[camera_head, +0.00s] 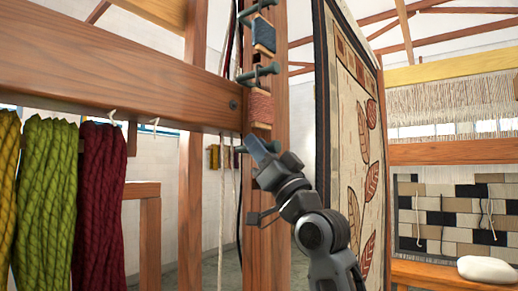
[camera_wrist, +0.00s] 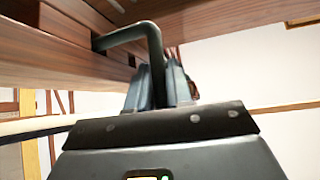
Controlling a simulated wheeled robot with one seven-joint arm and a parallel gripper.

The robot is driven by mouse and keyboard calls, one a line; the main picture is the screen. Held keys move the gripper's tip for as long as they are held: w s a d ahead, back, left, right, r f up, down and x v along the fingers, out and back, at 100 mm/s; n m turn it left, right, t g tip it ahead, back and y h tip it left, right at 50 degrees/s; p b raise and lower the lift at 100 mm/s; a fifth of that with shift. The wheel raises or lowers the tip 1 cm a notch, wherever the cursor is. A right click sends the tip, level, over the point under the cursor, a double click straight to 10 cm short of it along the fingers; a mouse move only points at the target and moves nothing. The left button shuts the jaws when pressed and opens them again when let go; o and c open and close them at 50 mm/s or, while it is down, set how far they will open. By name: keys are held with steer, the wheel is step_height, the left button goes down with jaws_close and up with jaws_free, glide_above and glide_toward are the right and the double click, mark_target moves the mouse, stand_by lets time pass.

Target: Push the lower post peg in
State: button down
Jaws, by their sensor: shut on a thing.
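The lower post peg (camera_wrist: 150,35) is a dark bent rod in the wrist view, with one end in the wood and the other reaching down between my fingers. In the head view only a bit of it (camera_head: 240,149) shows beside my fingertips. My gripper (camera_head: 260,149) is at the lower part of the wooden post (camera_head: 280,180). In the wrist view its blue-grey fingers (camera_wrist: 161,88) are shut on the peg's bent end. The fingers hide part of the peg. How deep it sits in the post I cannot tell.
Above on the post are another peg (camera_head: 258,73), a pink wound spool (camera_head: 260,107) and a blue one (camera_head: 264,35). A thick beam (camera_head: 130,70) crosses left, with green skeins (camera_head: 47,190) hanging below. A patterned rug (camera_head: 350,130) stands close right of my arm.

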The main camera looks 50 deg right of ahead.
steer(key=d+b, duration=0.2)
steer(key=d, duration=0.1)
steer(key=shift+w+d+f+b, duration=0.1)
steer(key=shift+b, duration=0.2)
steer(key=c, duration=1.1)
jaws_free()
steer(key=d+b+v, duration=0.1)
steer(key=b+v, duration=0.1)
steer(key=v, duration=0.5)
steer(key=shift+s+a+f, duration=0.25)
steer(key=shift+s+a, duration=0.05)
steer(key=shift+a, duration=0.25)
steer(key=shift+c, duration=0.3)
